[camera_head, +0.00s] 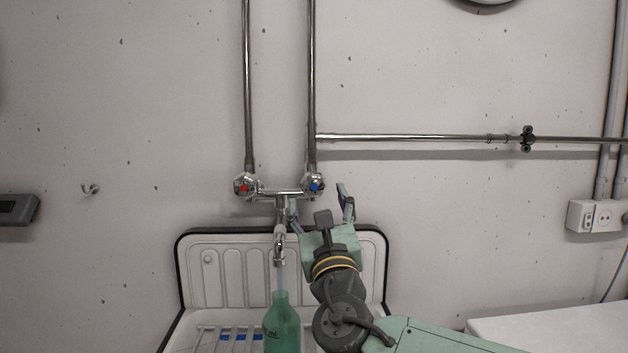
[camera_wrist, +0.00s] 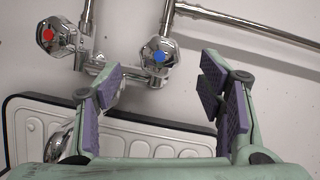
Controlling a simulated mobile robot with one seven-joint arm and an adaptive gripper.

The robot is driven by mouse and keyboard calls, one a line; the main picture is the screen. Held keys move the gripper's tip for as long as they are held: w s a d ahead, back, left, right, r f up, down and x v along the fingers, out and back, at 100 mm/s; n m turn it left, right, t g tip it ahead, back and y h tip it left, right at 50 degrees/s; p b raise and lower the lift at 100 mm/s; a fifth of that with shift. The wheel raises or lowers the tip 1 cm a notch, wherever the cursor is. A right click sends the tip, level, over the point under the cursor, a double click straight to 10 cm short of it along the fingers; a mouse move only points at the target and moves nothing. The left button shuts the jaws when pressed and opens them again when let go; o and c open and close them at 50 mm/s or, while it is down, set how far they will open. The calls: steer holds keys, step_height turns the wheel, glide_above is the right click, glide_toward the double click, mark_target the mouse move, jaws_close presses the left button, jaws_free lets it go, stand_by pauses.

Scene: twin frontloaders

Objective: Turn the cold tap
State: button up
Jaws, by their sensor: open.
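The cold tap (camera_head: 313,185) is a chrome knob with a blue mark, on the right end of the wall mixer. It also shows in the wrist view (camera_wrist: 159,60), beyond and between my fingertips, with a gap to them. The hot tap (camera_head: 246,185), with a red mark, is on the left end and also shows in the wrist view (camera_wrist: 47,37). My gripper (camera_head: 318,200) is open and empty, just below and to the right of the cold tap. The spout (camera_head: 280,246) hangs between the taps, left of my gripper, with a pale stream below it.
A green bottle (camera_head: 282,326) stands under the spout in the white sink (camera_head: 214,262). Two vertical pipes (camera_head: 249,80) rise above the taps. A horizontal pipe (camera_head: 420,137) runs right along the wall. A white surface (camera_head: 560,330) is at lower right.

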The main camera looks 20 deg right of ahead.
mark_target(314, 189)
steer(key=p+x, duration=0.1)
steer(key=x, duration=0.5)
steer(key=shift+p, duration=0.35)
steer(key=shift+c, duration=0.2)
steer(key=c, duration=1.1)
steer(key=shift+f+m+h+b, duration=0.3)
steer(key=shift+m+h+b, duration=0.3)
steer(key=shift+m+b, duration=0.4)
steer(key=shift+m+h+b, duration=0.6)
steer(key=shift+m+b, duration=0.05)
steer(key=shift+m, duration=0.35)
steer(key=m, duration=0.1)
steer(key=m+h, duration=0.1)
steer(key=m+g+b, duration=0.1)
steer(key=m, duration=0.1)
steer(key=shift+r+h, duration=0.3)
steer(key=shift+h, duration=0.1)
